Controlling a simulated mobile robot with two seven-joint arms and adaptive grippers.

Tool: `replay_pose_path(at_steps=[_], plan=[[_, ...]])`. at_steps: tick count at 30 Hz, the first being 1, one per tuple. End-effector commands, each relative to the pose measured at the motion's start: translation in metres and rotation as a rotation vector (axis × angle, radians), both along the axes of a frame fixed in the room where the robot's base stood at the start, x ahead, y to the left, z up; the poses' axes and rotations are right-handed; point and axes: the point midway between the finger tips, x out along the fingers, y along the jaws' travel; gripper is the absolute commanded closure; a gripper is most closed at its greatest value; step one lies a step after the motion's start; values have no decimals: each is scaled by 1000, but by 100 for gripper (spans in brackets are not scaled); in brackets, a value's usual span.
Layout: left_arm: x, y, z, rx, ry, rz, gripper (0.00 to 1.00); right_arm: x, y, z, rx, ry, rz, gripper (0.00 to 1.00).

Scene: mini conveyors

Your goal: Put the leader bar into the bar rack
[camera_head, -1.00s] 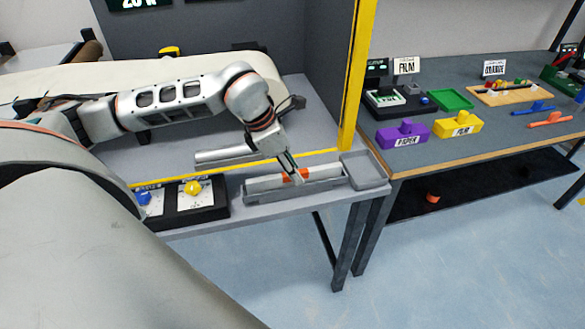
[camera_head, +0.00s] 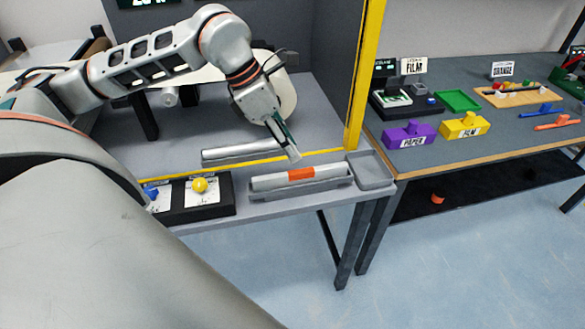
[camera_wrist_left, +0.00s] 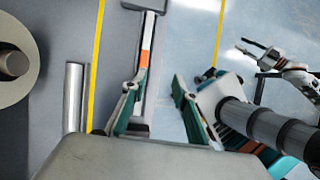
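The leader bar (camera_head: 270,181), silver with an orange band, lies lengthwise in the grey bar rack (camera_head: 305,193) at the table's front edge. It also shows in the left wrist view (camera_wrist_left: 146,50), inside the narrow rack. My left gripper (camera_head: 292,154) is above and behind the bar, near the orange band, clear of it. In the left wrist view the left gripper's fingers (camera_wrist_left: 158,95) are spread wide with nothing between them. My right gripper (camera_wrist_left: 247,46) shows only in the left wrist view, away from the table, its thin fingers apart and empty.
A plain silver bar (camera_head: 240,152) lies behind the yellow line. A black box with a yellow knob (camera_head: 199,185) stands left of the rack, and an empty grey tray (camera_head: 372,171) right of it. A yellow post (camera_head: 364,80) rises behind the tray.

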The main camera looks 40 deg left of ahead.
Motion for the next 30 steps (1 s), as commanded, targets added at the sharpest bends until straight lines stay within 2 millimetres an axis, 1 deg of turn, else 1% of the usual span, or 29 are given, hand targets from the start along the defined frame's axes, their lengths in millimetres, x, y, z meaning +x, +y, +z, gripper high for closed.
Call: replay_pose_path(at_steps=[1,2,3,4,5,6,8,9,11,12,13,15,17,19,20,21,23,24,25,26,27,29,30], plan=[[-6,-26,-12,-75,34,-34,71,0,0,0,0,1,0,71],[-10,-44,-17,-135,54,-52,71,0,0,-1,0,1,0,71],[-16,-71,-22,-228,84,-76,71,0,0,-1,0,1,0,71],[-21,-92,-26,-307,109,-90,71,0,0,-1,0,1,0,71],[-27,-113,-27,-392,137,-97,71,0,0,0,0,0,0,71],[-34,-141,-26,-511,175,-99,71,0,0,0,0,0,0,71],[-42,-176,-20,-690,233,-81,71,0,0,0,0,0,0,71],[-44,-196,-14,-812,271,-55,71,0,0,0,0,-1,0,71],[-45,-219,-3,-991,333,5,71,0,0,0,0,-1,0,71],[-42,-230,3,-1107,374,61,71,0,0,1,1,-2,0,71],[-38,-235,8,-1194,407,109,71,0,0,1,1,-2,0,71],[-26,-241,14,-1388,481,247,71,0,0,1,1,-2,0,71],[-11,-238,11,-1541,545,393,71,1,0,1,1,-3,0,71],[7,-227,-3,-1702,621,594,71,1,0,1,1,-3,0,71],[14,-220,-14,-1764,654,690,71,1,0,2,1,-3,0,71],[23,-209,-32,-1837,696,828,71,1,0,2,1,-3,0,71],[30,-190,-68,-1930,758,1050,71,1,0,2,1,-3,0,71],[31,-178,-97,-1976,798,1211,71,1,0,2,1,-3,0,71],[29,-168,-121,-2004,828,1335,71,1,0,2,1,-3,0,71],[24,-159,-147,-2023,859,1466,71,1,0,2,1,-3,0,71],[14,-148,-180,-2037,893,1632,71,1,0,2,0,-3,1,71],[-7,-135,-226,-2034,939,1860,71,1,0,1,0,-3,1,71],[-22,-130,-254,-2021,964,1995,71,1,0,1,0,-3,1,71]])
